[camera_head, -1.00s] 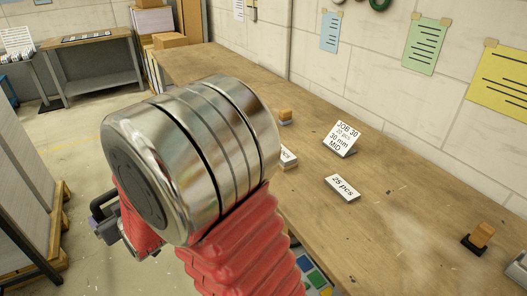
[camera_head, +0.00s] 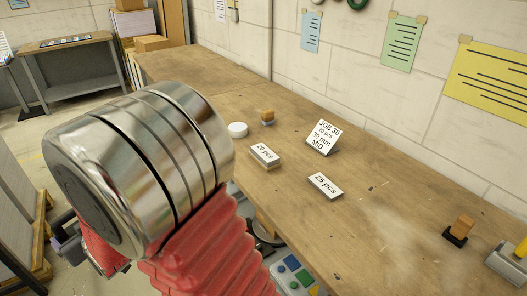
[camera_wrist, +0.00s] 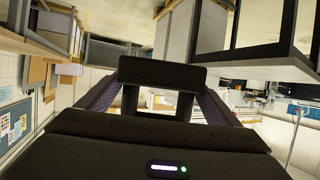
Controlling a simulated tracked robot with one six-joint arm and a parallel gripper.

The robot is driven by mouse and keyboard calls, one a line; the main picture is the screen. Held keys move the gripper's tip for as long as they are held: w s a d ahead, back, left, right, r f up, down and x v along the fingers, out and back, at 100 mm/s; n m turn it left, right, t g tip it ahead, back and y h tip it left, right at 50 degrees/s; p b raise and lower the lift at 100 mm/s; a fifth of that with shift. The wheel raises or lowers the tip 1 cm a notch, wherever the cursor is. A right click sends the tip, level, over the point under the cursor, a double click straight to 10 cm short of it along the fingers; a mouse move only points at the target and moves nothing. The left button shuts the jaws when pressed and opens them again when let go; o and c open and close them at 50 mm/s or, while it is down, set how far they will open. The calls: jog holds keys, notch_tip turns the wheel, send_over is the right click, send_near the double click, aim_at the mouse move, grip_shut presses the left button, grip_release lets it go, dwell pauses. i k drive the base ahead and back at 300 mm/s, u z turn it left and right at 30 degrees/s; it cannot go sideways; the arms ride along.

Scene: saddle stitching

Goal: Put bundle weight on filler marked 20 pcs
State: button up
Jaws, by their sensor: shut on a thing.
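The filler marked 20 pcs (camera_head: 264,154) is a small stack with a white label on the wooden table, left of the filler marked 25 pcs (camera_head: 325,186). My gripper (camera_wrist: 160,88) is shut on a dark block, which I take for the bundle weight (camera_wrist: 162,72); it spans the space between the fingers in the wrist view. In the head view, part of my gripper (camera_head: 75,243) shows at the lower left, beyond the table's near edge and apart from both fillers. The held block is not clear there, as my arm covers much of that side.
A job card (camera_head: 323,136) stands behind the fillers. A white round thing (camera_head: 237,130) and a wooden-topped block (camera_head: 267,117) stand near the 20 pcs filler. A stamp (camera_head: 460,231) is at the right. A coloured-button panel (camera_head: 296,273) lies by the near edge.

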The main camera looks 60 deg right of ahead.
aim_at(266, 153)
jog(key=u, duration=0.05)
jog(key=i, duration=1)
